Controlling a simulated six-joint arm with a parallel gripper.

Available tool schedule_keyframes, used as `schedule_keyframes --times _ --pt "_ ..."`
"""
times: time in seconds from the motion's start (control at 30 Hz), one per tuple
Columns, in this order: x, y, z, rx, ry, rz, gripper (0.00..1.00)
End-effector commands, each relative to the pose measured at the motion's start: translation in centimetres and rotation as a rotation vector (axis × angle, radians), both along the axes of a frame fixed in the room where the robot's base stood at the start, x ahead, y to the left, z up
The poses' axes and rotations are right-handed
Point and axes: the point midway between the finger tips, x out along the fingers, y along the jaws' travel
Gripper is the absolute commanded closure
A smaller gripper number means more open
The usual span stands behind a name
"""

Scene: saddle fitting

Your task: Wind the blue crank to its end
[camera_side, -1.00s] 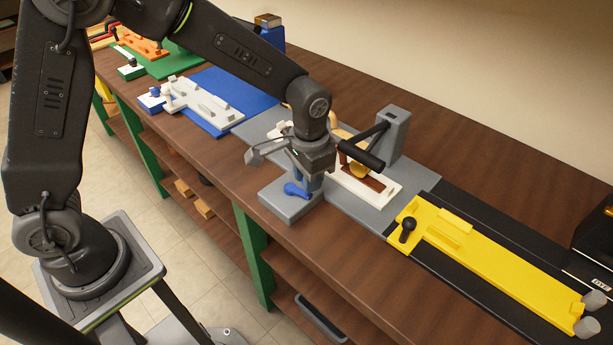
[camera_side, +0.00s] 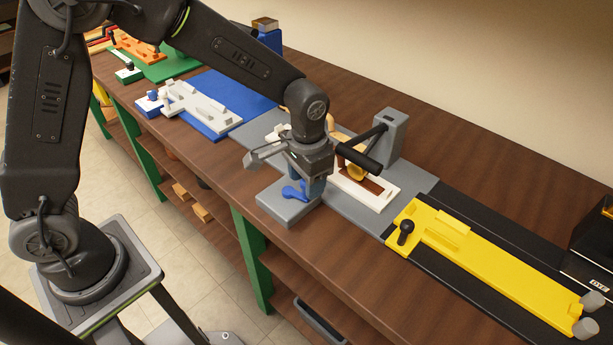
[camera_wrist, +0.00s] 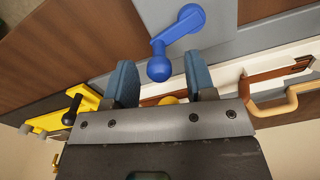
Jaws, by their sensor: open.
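The blue crank (camera_side: 291,192) sits on a grey block (camera_side: 278,208) at the bench's front edge. In the wrist view, the crank's arm runs from its round hub (camera_wrist: 187,18) down and left to a round knob (camera_wrist: 158,68). My gripper (camera_wrist: 160,72) is open. Its two blue-grey fingers stand left and right of the knob, with a visible gap on each side, so it does not hold the knob. In the side view, my gripper (camera_side: 312,182) is low over the block, and its fingers partly hide the crank.
A grey post with a black-handled lever (camera_side: 358,155) stands close on the right, over a white fixture (camera_side: 385,197). A yellow fixture (camera_side: 480,260) lies further right. A white fixture on a blue plate (camera_side: 222,122) lies to the left. Bare wood lies in front.

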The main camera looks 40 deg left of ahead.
Motion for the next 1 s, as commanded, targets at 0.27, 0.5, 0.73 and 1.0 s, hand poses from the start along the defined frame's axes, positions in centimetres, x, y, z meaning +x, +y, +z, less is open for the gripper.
schedule_keyframes --times 0.27,0.5,0.73,1.0 --pt "0.1 -0.1 2.4 -0.001 -0.006 0.0 0.49" --pt "0.1 -0.2 7.8 -0.002 -0.007 0.0 0.49" --pt "0.0 -0.2 12.0 -0.001 -0.004 0.0 0.49" --pt "-0.1 -0.2 13.8 0.0 0.0 0.0 0.49"
